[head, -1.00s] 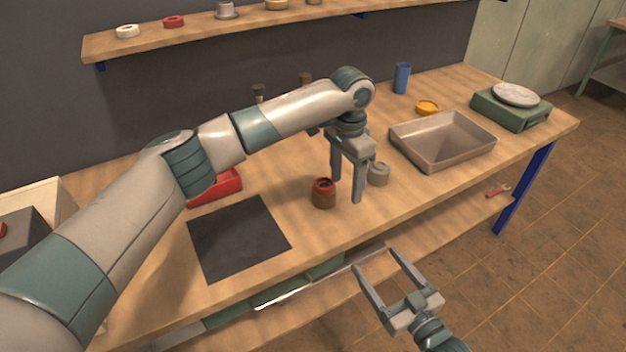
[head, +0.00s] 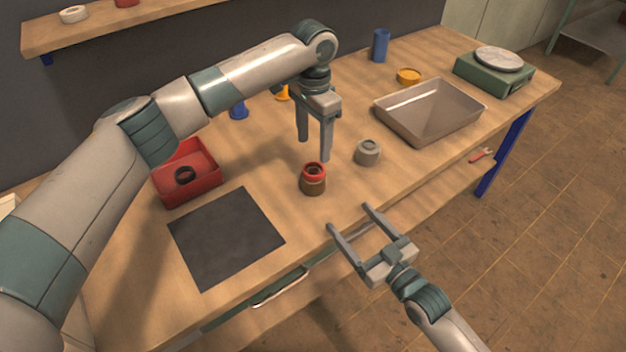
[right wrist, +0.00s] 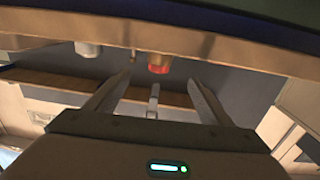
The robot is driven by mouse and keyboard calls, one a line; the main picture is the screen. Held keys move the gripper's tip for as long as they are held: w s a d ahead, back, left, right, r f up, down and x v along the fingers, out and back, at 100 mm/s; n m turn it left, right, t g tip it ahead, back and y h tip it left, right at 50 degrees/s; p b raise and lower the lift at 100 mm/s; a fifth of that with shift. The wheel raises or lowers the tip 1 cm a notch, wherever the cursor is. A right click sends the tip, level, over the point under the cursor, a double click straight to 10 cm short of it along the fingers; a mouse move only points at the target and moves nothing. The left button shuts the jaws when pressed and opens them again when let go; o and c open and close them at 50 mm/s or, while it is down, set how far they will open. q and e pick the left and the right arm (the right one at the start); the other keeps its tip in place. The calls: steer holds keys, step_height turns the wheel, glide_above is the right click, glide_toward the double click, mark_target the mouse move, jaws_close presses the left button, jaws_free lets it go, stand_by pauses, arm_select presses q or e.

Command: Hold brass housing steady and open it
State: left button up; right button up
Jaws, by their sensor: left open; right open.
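The brass housing (head: 313,187), a small brown cylinder with a red ring-shaped top, stands upright on the bench right of the dark mat. Its red top shows between my right fingers in the right wrist view (right wrist: 158,68). My left gripper (head: 315,151) is open, pointing down, just behind and above the housing, apart from it. My right gripper (head: 350,217) is open and empty at the bench's front edge, in front and to the right of the housing; its fingers also show in the right wrist view (right wrist: 160,80).
A grey ringed part (head: 368,153) stands close right of the housing. A dark mat (head: 226,238) and a red bin (head: 208,158) holding a dark ring lie left. A metal tray (head: 427,132), green scale (head: 495,77), yellow dish (head: 409,76) and blue cup (head: 381,46) are at right.

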steer(key=x, duration=1.7)
steer(key=shift+w+a, duration=0.1)
steer(key=shift+w, duration=0.1)
steer(key=shift+c, duration=0.6)
steer(key=c, duration=1.5)
arm_select(q)
steer(key=shift+o, duration=1)
step_height(320, 180, up, 4)
steer(key=m+h, duration=0.2)
steer(key=m, duration=1.1)
glide_above(312, 163)
steer(key=s+a, duration=0.1)
steer(key=a, duration=0.1)
steer(key=shift+s+d+g, duration=0.1)
steer(key=shift+d+g, duration=0.15)
steer(key=shift+g, duration=0.15)
steer(key=shift+f, duration=0.1)
steer(key=f, duration=0.4)
steer(key=d+f, duration=0.1)
steer(key=f, duration=0.6)
steer(key=shift+s+d+f, duration=0.3)
steer(key=shift+s, duration=0.1)
